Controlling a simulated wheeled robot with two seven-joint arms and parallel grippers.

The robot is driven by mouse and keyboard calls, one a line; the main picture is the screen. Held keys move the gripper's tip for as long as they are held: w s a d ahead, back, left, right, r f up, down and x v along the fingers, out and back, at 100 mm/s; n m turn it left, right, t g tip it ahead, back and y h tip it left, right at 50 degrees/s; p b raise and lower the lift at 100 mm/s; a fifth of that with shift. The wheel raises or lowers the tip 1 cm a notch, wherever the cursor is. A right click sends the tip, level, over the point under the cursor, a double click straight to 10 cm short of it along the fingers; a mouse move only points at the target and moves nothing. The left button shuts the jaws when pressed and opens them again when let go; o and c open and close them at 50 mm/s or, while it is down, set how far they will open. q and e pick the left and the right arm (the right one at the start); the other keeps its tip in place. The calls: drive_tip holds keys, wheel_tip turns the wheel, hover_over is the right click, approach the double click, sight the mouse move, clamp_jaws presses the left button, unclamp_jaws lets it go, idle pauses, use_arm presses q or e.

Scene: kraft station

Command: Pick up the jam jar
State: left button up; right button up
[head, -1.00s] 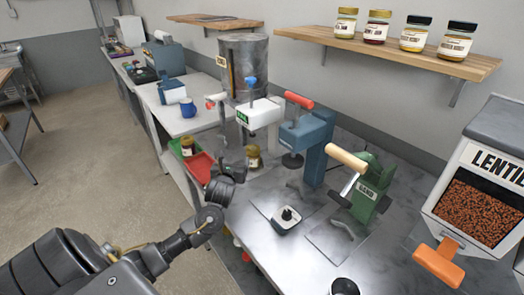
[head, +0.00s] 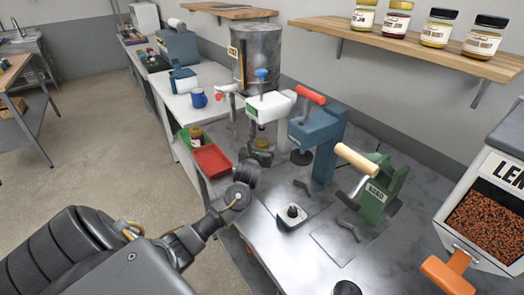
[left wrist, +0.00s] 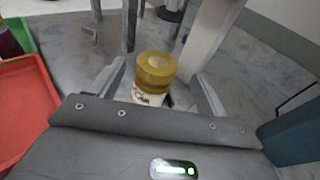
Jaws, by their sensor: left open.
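A jar with a gold lid and pale label (head: 262,144) stands upright on the metal bench, near the white-headed press. In the left wrist view the jar (left wrist: 153,80) stands between my two spread fingers, its lower part hidden by the gripper body. My left gripper (head: 258,156) is open and close to the jar on its near side. I cannot tell whether either finger touches it. The left gripper (left wrist: 162,84) also shows in its wrist view. My right gripper is not in view.
A red tray (head: 211,160) and a green tray holding another jar (head: 196,136) lie left of the gripper. The white press (head: 270,106), blue press (head: 318,140) and green crank machine (head: 380,190) stand close by. Several jars line the wall shelf (head: 400,42).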

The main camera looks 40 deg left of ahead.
sight(261, 143)
use_arm(q)
drive_tip(key=shift+w+a, duration=0.3)
drive_tip(key=p+x, duration=0.1)
drive_tip(key=x, duration=0.3)
drive_tip(key=shift+a+f, duration=0.1)
drive_tip(key=shift+f, duration=0.05)
drive_tip(key=shift+c, duration=1.1)
drive_tip(key=c, duration=1.2)
